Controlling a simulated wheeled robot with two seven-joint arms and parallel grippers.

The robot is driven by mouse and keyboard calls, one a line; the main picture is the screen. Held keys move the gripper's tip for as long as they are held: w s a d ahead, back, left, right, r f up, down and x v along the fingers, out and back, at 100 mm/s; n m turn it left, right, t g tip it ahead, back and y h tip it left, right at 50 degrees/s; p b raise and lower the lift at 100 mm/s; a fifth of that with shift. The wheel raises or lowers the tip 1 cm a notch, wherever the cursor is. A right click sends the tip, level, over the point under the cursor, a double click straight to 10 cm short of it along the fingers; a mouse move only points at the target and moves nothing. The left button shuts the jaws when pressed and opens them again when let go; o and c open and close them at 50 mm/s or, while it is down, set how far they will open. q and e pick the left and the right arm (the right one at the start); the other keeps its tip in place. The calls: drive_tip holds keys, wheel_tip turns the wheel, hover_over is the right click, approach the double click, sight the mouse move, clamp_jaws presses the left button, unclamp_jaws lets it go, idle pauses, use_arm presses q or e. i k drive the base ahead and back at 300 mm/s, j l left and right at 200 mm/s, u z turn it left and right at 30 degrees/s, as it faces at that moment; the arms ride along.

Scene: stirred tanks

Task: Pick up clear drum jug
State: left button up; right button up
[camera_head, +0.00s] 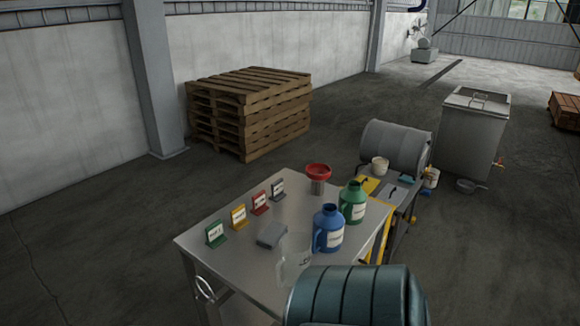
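The clear drum jug (294,262) stands upright on the near part of the steel table, a see-through vessel with a handle on its left side. Its lower right part is hidden behind a dark teal ribbed drum (352,296) in the foreground. A blue jug (328,229) with a white label stands behind it to the right, and a green jug (353,202) stands farther back. Neither of my grippers shows in the head view, so nothing is seen touching the clear jug.
The steel table (215,262) also holds a grey block (271,235), a red funnel (318,172) and several coloured label stands along its left side. A grey drum (396,147) and a steel tank (473,135) stand behind at right. Stacked pallets (248,112) stand behind at left.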

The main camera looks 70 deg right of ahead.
sight(295, 248)
drive_tip(key=z, duration=2.3)
